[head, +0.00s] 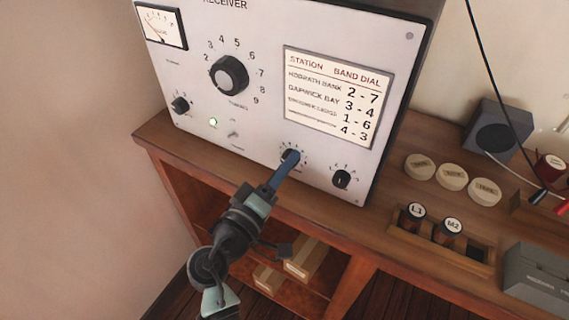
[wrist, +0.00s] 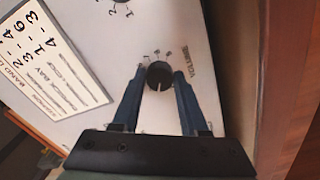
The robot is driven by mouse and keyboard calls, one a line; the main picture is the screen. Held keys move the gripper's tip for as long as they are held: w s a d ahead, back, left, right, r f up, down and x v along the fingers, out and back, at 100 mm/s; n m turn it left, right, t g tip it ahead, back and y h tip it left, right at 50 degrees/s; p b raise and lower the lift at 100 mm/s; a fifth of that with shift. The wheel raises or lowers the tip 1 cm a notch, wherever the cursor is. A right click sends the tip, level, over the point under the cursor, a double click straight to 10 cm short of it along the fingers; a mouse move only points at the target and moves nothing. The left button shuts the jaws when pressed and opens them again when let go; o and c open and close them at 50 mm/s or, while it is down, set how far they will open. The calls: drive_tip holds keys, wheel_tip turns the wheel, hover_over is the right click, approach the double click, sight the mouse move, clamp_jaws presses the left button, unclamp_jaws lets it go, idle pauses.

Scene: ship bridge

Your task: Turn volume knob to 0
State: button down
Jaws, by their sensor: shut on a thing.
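The volume knob (wrist: 159,74) is a small round black knob with a white pointer line, on the receiver's pale front panel (head: 262,108). The word VOLUME and a few dial marks show beside it in the wrist view. In the head view the knob (head: 291,155) is at the lower middle of the panel, partly covered by my fingers. My gripper (wrist: 160,84) has its blue fingers on both sides of the knob and is shut on it. In the wrist view the pointer line points down, towards my gripper's palm. I cannot read the dial number at the pointer.
Other knobs are on the panel: a large one (head: 230,75), one at left (head: 180,104) and one at right (head: 341,179). The wooden bench (head: 385,225) carries several pale discs and a rack with two labelled cylinders at right. A shelf with boxes (head: 306,260) is below.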

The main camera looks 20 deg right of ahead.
drive_tip(key=n+p, duration=0.1)
drive_tip(key=n, duration=0.2)
drive_tip(key=shift+n, duration=0.4)
drive_tip(key=n+p, duration=0.2)
drive_tip(key=n, duration=0.1)
drive_tip(key=shift+r+n, duration=0.15)
drive_tip(key=shift+n, duration=0.15)
drive_tip(key=n+p, duration=0.2)
drive_tip(key=n, duration=0.1)
drive_tip(key=shift+n, duration=0.3)
drive_tip(key=shift+n+p, duration=0.95)
drive_tip(key=shift+n, duration=0.95)
drive_tip(key=shift+c, duration=2.2)
unclamp_jaws()
drive_tip(key=shift+a, duration=0.1)
drive_tip(key=b+v, duration=0.1)
drive_tip(key=v, duration=1.2)
drive_tip(key=shift+b, duration=0.35)
